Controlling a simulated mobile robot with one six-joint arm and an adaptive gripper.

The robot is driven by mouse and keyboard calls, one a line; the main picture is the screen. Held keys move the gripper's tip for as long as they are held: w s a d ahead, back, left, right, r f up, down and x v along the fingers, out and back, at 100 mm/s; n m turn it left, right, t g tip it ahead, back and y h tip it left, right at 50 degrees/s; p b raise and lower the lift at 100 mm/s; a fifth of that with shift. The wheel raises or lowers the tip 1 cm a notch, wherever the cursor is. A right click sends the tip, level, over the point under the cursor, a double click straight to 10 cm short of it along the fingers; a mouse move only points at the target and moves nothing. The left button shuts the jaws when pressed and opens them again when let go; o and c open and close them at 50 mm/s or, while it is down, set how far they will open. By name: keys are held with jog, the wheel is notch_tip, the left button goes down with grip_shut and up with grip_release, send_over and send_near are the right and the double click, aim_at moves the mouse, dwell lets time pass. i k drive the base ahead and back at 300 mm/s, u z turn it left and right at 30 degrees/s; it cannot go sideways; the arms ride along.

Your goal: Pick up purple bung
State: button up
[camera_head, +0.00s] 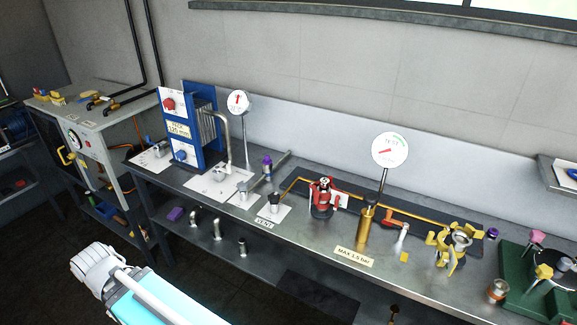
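Several purple things show, and I cannot tell for sure which is the bung. A small purple piece (492,233) sits near the back right of the bench, beside the yellow clamp. A purple-topped metal fitting (267,161) stands upright behind the middle left of the bench, below the left gauge. A flat purple block (176,214) lies on the lower shelf at left. My arm's white and cyan links show at the lower left, well in front of the bench. My gripper cannot be made out.
The metal bench (330,248) carries a blue plate unit (203,130), a red valve (322,198), a brass cylinder (365,228), a yellow clamp (455,245) and a green rack (535,285). Two gauges (390,150) stand up on stems. Open floor lies in front.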

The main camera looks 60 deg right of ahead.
aim_at(267, 160)
jog(key=k, duration=1.5)
jog(key=z, duration=1.25)
jog(key=i, duration=1.05)
jog(key=u, duration=0.05)
